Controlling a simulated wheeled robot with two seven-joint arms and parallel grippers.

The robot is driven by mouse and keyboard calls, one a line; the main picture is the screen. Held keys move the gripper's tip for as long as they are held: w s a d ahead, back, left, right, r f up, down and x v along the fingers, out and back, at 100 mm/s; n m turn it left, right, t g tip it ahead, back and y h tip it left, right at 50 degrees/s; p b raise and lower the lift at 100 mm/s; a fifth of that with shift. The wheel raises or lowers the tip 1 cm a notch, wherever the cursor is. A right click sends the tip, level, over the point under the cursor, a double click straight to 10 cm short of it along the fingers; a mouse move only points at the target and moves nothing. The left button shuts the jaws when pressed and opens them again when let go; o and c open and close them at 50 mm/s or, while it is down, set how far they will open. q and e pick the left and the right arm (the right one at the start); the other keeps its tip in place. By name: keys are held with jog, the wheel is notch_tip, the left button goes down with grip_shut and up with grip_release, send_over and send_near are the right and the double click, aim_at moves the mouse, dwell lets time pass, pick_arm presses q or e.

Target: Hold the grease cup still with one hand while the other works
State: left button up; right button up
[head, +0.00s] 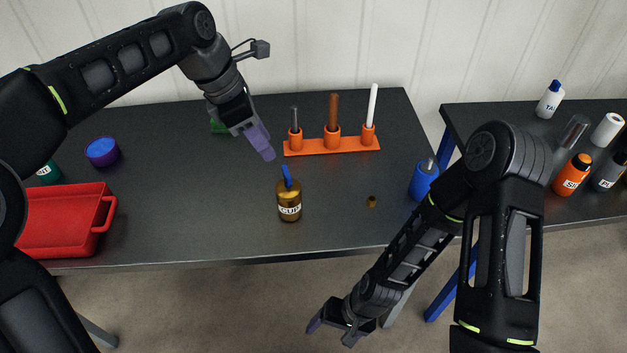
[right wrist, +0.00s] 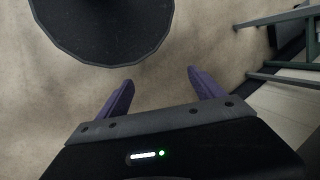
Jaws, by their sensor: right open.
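The grease cup (head: 289,210), gold-brown with a white label reading CUP, stands upright near the front of the dark table. A blue stick-like handle (head: 286,177) rises from its top. My left gripper (head: 267,153) is above and slightly left of the cup in the picture, pointing down, apart from it. Its purple fingers overlap from this side, so their gap cannot be judged. My right gripper (head: 331,332) is open and empty, low in front of the table edge. Its spread fingers also show in the right wrist view (right wrist: 161,84), over the floor.
An orange rack (head: 332,146) with three upright tools stands behind the cup. A red tray (head: 62,235) and a purple-blue round container (head: 102,152) are left. A small brown piece (head: 371,201) and a blue container (head: 423,180) are right. Bottles stand on another table (head: 480,120).

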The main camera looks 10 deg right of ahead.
aim_at(290, 193)
jog(key=w+a+r+m+g+y, duration=0.1)
jog(key=w+a+r+m+y, duration=0.15)
jog(key=r, duration=0.55)
jog(key=w+a+r+m+g+y, duration=0.15)
jog(key=w+r, duration=0.25)
jog(key=r, duration=0.4)
jog(key=w+a+r+m+g+y, duration=0.1)
jog(key=w+a+r+m+y, duration=0.2)
jog(key=r, duration=0.5)
jog(key=w+d, duration=0.2)
jog(key=w+d+r+t+y, duration=0.1)
jog(key=w+d, duration=0.1)
jog(key=w+d+m+t+y, duration=0.1)
jog(key=w+d, duration=0.1)
jog(key=shift+r, duration=0.4)
jog(key=w+m+t+y, duration=0.1)
jog(key=w+m, duration=0.1)
jog(key=m, duration=0.1)
jog(key=w+d+f+m+t+y, duration=0.1)
jog(key=w+m+t+y, duration=0.1)
jog(key=w, duration=0.1)
jog(key=w+m+t+y, duration=0.1)
jog(key=w+m, duration=0.2)
jog(key=shift+d+f+m+t+y, duration=0.25)
jog(key=shift+d+m+t+y, duration=0.05)
jog(key=shift+d+t, duration=0.05)
jog(key=shift+a, duration=0.1)
